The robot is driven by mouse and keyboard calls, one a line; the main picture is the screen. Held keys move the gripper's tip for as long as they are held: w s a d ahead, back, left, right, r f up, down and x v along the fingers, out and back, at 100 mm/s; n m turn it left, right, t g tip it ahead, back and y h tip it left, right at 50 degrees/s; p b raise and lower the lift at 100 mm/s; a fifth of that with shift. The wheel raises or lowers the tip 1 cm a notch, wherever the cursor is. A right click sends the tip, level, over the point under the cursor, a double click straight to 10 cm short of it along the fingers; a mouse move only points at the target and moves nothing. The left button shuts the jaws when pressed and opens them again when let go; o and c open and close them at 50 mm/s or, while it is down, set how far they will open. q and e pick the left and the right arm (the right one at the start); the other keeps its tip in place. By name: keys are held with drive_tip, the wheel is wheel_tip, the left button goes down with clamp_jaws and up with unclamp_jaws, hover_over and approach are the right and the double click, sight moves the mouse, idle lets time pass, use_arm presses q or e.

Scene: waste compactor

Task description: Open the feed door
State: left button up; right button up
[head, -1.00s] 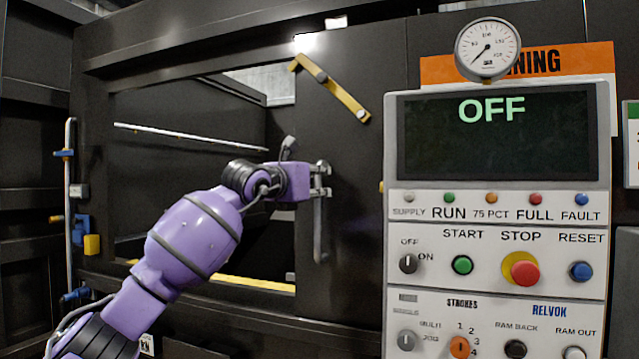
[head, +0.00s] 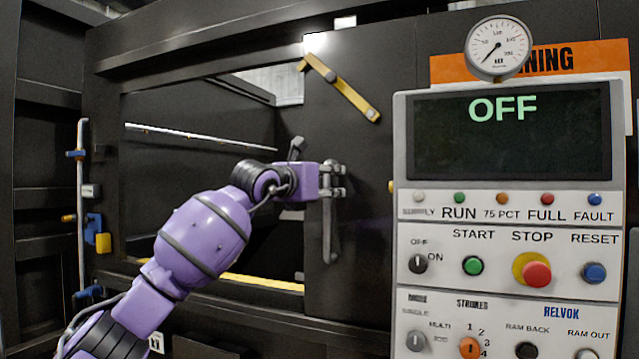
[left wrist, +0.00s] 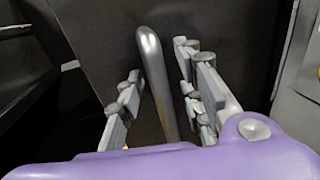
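The feed door (head: 355,160) is a dark flat panel right of a wide opening in the compactor's front in the head view. Its upright grey handle (head: 327,235) is near its left edge. My left gripper (head: 340,180) is at the upper part of this handle. In the left wrist view the handle (left wrist: 156,80) stands between the two fingers of my left gripper (left wrist: 163,95), with a gap visible on both sides. The gripper is open around it. My right gripper is not in view.
A yellow bar (head: 345,90) slants across the door's upper part. The control panel (head: 402,205), its screen reading OFF, stands close at right, with a gauge (head: 498,48) above. The opening (head: 190,165) at left shows a dark interior with a yellow lower edge.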

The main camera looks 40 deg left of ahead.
use_arm(q)
drive_tip(key=s, duration=1.1)
drive_tip(key=shift+s+d, duration=0.25)
drive_tip(key=shift+s, duration=0.15)
